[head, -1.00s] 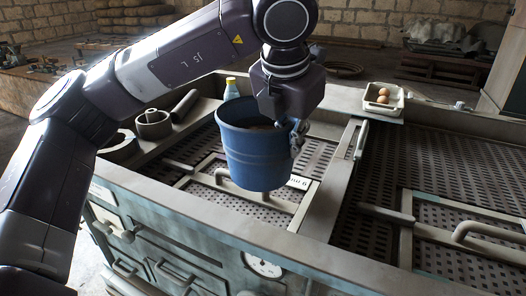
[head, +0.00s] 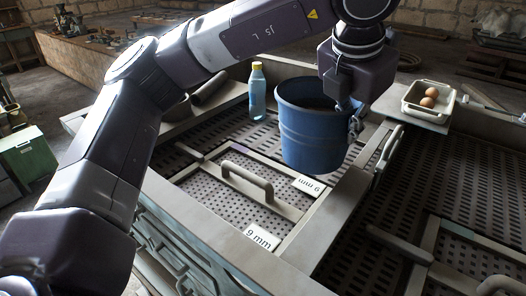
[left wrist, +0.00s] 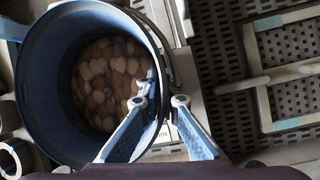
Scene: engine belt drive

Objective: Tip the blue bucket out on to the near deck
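The blue bucket (head: 308,135) hangs upright above the perforated machine top, near the bar between its two sections. In the left wrist view the bucket (left wrist: 30,75) holds many rounded brownish lumps (left wrist: 105,75). My left gripper (head: 355,122) is at the bucket's right rim. In the left wrist view its fingers (left wrist: 160,102) straddle the rim, one inside and one outside. The left perforated deck (head: 215,198) has a handle and 9 mm labels; the right perforated deck (head: 455,185) lies beyond the bar. Both look bare of lumps. My right gripper is not in view.
A blue bottle with a yellow cap (head: 257,95) stands at the back left of the machine top. A white tray with two eggs (head: 425,112) sits at the back right. A raised handle (head: 247,180) stands up from the left deck. A green box (head: 28,160) is at the left.

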